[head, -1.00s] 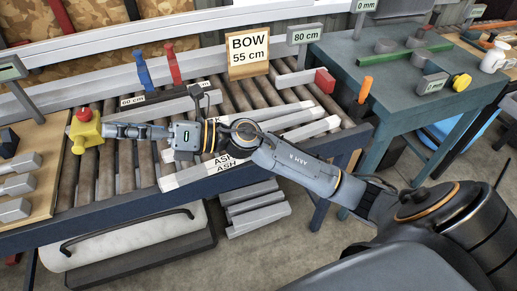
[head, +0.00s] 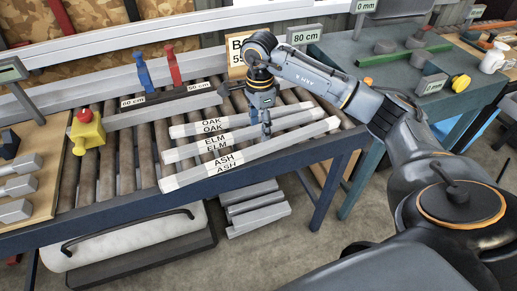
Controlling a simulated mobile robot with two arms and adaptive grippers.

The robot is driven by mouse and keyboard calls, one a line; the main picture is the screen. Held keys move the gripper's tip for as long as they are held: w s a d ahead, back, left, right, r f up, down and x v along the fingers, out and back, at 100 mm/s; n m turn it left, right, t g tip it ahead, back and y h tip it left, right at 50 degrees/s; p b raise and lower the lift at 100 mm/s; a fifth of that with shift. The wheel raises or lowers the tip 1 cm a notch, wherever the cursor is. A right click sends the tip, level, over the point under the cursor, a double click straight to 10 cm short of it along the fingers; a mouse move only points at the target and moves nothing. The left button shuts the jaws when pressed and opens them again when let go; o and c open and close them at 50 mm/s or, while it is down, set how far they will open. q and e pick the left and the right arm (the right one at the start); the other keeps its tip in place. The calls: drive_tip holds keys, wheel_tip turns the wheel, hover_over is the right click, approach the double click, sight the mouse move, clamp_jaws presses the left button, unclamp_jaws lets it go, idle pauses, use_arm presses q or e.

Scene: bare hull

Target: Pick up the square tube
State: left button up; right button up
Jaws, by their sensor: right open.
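My right gripper (head: 265,129) points down over the bars on the roller conveyor, near the right part of the middle bar. Its jaws are open. I cannot tell whether the fingertips touch the bar. Three pale square-section bars lie side by side: one marked OAK (head: 190,130) at the back, one marked ELM (head: 185,153) in the middle, one marked ASH (head: 190,177) in front. The gripper and wrist cover part of the OAK and ELM bars. I cannot tell which piece is the square tube. My left gripper is not in view.
A longer grey bar (head: 150,114) lies behind, near the blue (head: 142,68) and red (head: 174,65) upright clamps. A yellow block with a red knob (head: 87,131) stands left. A sign (head: 236,50) is partly behind my arm. Grey bars (head: 258,213) lie below the conveyor.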

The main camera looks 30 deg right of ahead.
sight(259, 147)
wheel_tip(259, 147, down, 4)
drive_tip(key=shift+r, duration=0.25)
drive_tip(key=shift+a+f+p, duration=0.1)
drive_tip(key=shift+f+p, duration=0.45)
wheel_tip(259, 147, down, 4)
drive_tip(key=shift+w+a+r+p, duration=0.1)
drive_tip(key=shift+r+p, duration=0.1)
drive_tip(key=shift+p, duration=0.4)
drive_tip(key=shift+f, duration=0.4)
clamp_jaws()
